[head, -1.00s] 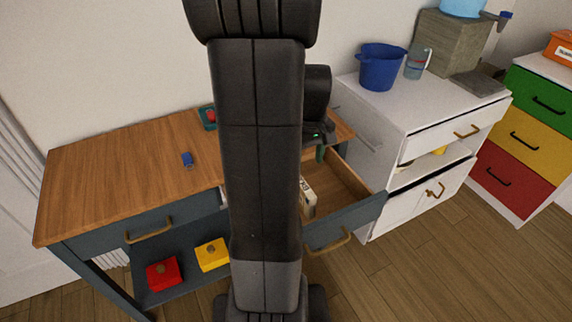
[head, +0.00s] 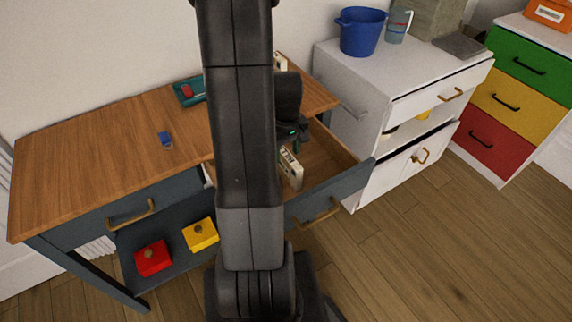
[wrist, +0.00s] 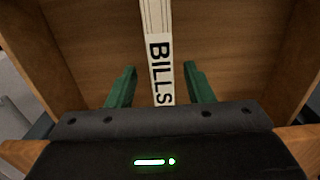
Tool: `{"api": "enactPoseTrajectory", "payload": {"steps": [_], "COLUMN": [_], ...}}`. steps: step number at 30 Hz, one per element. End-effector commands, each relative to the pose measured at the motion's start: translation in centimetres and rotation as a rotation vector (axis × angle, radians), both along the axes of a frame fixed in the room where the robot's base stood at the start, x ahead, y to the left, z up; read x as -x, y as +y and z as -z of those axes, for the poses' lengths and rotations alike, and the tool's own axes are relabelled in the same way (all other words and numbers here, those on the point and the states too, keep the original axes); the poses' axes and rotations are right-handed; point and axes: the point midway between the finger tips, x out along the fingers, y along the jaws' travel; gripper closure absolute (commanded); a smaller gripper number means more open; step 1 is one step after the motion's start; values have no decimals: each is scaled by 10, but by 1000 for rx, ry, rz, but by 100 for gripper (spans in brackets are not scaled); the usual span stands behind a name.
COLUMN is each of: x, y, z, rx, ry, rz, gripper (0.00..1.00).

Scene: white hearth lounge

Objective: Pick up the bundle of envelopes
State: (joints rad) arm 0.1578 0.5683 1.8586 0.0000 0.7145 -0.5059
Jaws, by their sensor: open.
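The bundle of envelopes (wrist: 160,62) is a narrow cream stack with a white band reading "BILLS". It stands on edge in the open drawer (head: 322,158) of the wooden-topped table, and it also shows in the head view (head: 291,170), partly hidden by my arm. My gripper (wrist: 157,72) is open over the drawer, with one green finger on each side of the bundle in the wrist view. Both fingers look apart from it. The bundle's near end is hidden behind the gripper body. In the head view my gripper (head: 290,147) is mostly hidden.
The drawer's side walls (wrist: 50,50) flank the gripper. The tabletop (head: 100,150) holds a small blue object (head: 165,139) and a teal tray (head: 187,97). A white cabinet (head: 350,135) stands close to the right. Red (head: 153,258) and yellow (head: 200,235) boxes sit on the lower shelf.

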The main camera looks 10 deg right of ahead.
Motion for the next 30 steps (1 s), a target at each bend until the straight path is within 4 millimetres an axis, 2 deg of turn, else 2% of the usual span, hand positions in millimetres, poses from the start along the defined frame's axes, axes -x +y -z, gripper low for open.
{"api": "enactPoseTrajectory", "payload": {"steps": [3,6,14,15,17,22,30], "x": [3,2,2,2,2,2,2], "y": [2,2,2,2,2,2,2], "z": [20,28,31,31,31,31,30], "rx": [-1,0,0,0,0,0,0], "ry": [4,2,0,0,0,0,0], "rz": [0,0,0,0,0,0,0], "gripper": [53,53,53,55,66,100,100]}}
